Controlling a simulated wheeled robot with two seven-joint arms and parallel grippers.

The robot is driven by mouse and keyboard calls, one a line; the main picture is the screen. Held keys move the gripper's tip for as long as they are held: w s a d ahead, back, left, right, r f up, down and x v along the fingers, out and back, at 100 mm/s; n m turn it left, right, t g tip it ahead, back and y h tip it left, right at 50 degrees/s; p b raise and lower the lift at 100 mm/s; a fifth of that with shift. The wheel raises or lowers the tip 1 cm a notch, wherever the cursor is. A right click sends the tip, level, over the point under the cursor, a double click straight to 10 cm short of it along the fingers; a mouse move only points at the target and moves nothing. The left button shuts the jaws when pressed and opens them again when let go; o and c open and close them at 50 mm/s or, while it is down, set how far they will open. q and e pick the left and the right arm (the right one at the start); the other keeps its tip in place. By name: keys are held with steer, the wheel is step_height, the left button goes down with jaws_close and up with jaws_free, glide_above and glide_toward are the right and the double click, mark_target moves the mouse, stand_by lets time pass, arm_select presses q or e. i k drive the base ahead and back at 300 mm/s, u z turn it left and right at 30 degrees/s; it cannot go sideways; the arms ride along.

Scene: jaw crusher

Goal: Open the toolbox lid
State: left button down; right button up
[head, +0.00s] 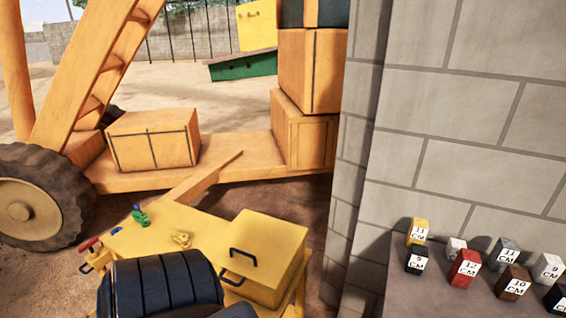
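A yellow toolbox (265,257) with black handles stands on the right part of a yellow workbench (150,236). Its flat lid (264,235) looks shut. One black handle (243,256) is on the side facing left, and another (231,279) sits lower near its front left corner. A dark ribbed shape at the bottom hides the bench's front. Neither of my grippers can be made out in the head view.
Green (139,217) and yellow (181,239) small items lie on the bench, with a red-handled tool (88,244) at its left edge. A block wall (345,190) rises close to the right. Several labelled blocks stand on a grey ledge (430,290).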

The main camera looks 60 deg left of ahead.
mark_target(259, 249)
steer(key=u, duration=1.75)
steer(key=k, duration=0.85)
steer(key=z, duration=0.65)
steer(key=i, duration=0.5)
steer(key=z, duration=0.05)
